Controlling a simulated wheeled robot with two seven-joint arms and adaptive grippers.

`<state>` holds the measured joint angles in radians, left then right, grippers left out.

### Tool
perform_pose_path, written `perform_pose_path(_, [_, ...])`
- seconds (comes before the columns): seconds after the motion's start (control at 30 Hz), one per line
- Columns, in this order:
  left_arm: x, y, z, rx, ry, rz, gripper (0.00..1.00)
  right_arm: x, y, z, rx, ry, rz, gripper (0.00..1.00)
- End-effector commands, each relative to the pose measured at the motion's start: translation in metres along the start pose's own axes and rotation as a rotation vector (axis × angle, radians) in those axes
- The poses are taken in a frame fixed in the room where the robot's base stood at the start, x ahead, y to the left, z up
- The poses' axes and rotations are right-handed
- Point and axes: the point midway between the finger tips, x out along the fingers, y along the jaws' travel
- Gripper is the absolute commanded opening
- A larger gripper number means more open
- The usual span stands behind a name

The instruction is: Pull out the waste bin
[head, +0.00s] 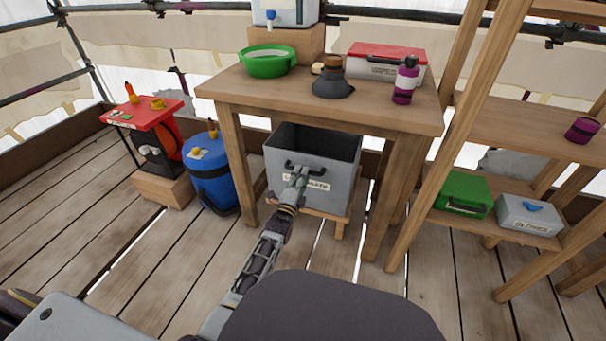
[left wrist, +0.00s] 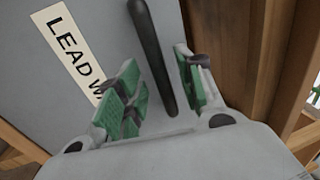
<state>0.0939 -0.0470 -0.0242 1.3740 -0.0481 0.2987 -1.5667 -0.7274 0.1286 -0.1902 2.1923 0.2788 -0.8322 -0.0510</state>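The waste bin (head: 340,155) is a grey open-topped box under the wooden table, with a black handle (head: 318,172) and a white label on its front. In the left wrist view the label (left wrist: 72,50) reads "LEAD W", the rest covered by a finger. My left gripper (head: 299,180) is at the bin's front by the handle. In the left wrist view my left gripper (left wrist: 160,88) is open, its green-padded fingers on either side of the black handle (left wrist: 152,55), with gaps visible. My right gripper is not in view.
The bin stands on a low wooden support (head: 338,226) between the legs of the table (head: 300,96). A blue drum (head: 210,180) stands left; a wooden shelf (head: 530,135) with boxes stands right. The plank floor (head: 145,255) in front is mostly clear.

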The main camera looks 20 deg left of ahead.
Motion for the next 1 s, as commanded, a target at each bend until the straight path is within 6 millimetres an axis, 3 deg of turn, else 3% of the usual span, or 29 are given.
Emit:
perform_pose_path(0.3, [0.021, 0.001, 0.000, 0.001, 0.000, 0.001, 0.37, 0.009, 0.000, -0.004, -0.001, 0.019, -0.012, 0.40])
perform_pose_path(0.73, [0.025, 0.000, 0.000, 0.001, 0.000, 0.001, 0.37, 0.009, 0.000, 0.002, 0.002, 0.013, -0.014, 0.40])
perform_pose_path(1.0, [0.025, 0.000, 0.000, 0.001, 0.000, 0.001, 0.05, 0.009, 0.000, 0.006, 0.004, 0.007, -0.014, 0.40])
